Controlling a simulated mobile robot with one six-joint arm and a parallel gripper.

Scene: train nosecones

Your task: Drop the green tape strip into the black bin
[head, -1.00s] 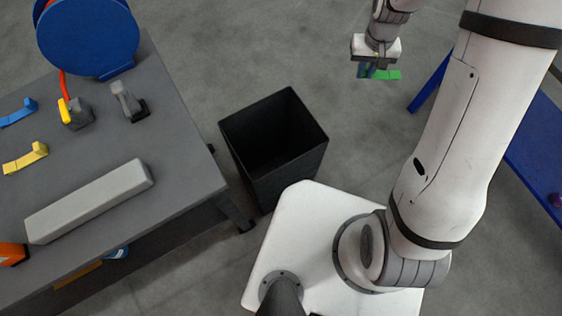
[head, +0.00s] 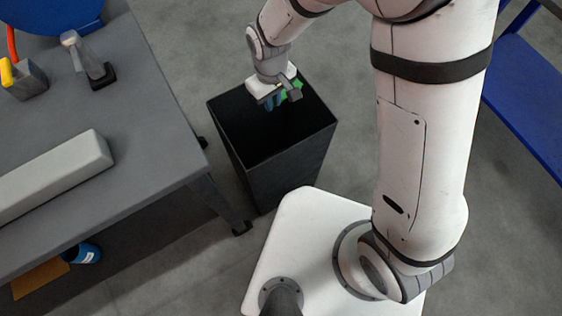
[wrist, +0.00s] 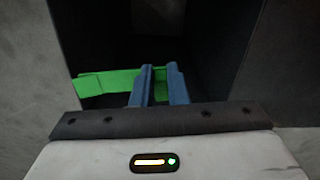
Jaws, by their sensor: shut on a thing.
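The black bin (head: 262,158) stands open on the floor, between the grey workbench and my white base. My gripper (head: 277,103) is over the far part of the bin's opening, pointing down. It is shut on the green tape strip (head: 292,88), which shows partly behind the fingers in the head view.
The grey workbench (head: 130,150) is left of the bin, with a long light-grey bar (head: 50,175) and a clamp-like tool (head: 88,60) on it. A blue can (head: 84,253) is under the bench. A blue-framed table (head: 525,90) stands at the right.

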